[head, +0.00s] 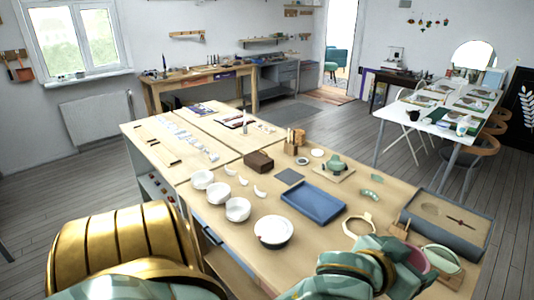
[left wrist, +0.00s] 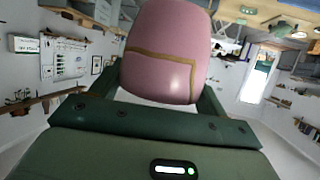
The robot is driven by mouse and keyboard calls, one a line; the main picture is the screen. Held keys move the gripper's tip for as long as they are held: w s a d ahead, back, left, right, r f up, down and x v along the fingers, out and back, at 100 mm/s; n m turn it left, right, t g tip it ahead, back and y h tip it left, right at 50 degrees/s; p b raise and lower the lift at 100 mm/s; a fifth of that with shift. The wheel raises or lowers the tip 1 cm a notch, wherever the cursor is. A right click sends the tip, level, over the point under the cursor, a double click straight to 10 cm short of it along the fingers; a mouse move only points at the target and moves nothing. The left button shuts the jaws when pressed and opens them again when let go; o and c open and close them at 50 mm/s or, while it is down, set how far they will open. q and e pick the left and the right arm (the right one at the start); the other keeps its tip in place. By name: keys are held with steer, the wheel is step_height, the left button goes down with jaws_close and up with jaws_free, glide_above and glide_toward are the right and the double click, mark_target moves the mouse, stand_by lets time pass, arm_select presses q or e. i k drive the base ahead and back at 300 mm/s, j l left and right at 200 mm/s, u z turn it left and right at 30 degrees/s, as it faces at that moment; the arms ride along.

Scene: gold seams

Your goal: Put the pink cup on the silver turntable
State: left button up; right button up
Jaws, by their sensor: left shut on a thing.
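The pink cup (left wrist: 163,55) has a gold seam and fills the middle of the left wrist view, held between the green fingers of my left gripper (left wrist: 160,100). In the head view the cup (head: 418,262) shows only as a pink patch, largely hidden by my left gripper (head: 405,254). The gripper is at the right front of the workbench, and I cannot tell its height above the top. A pale round disc (head: 441,258) lies just right of the cup on a wooden base; I cannot tell whether it is the silver turntable. My right gripper is not in view.
A grey box (head: 446,222) stands at the right edge, behind the disc.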

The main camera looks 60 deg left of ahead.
mark_target(275, 228)
steer(key=i+j+u, duration=0.1)
steer(key=u, duration=0.25)
steer(key=i+j+u, duration=0.1)
steer(key=u, duration=0.25)
steer(key=i+j+u, duration=0.1)
steer(key=u, duration=0.3)
steer(key=i+j, duration=0.35)
steer(key=i, duration=0.05)
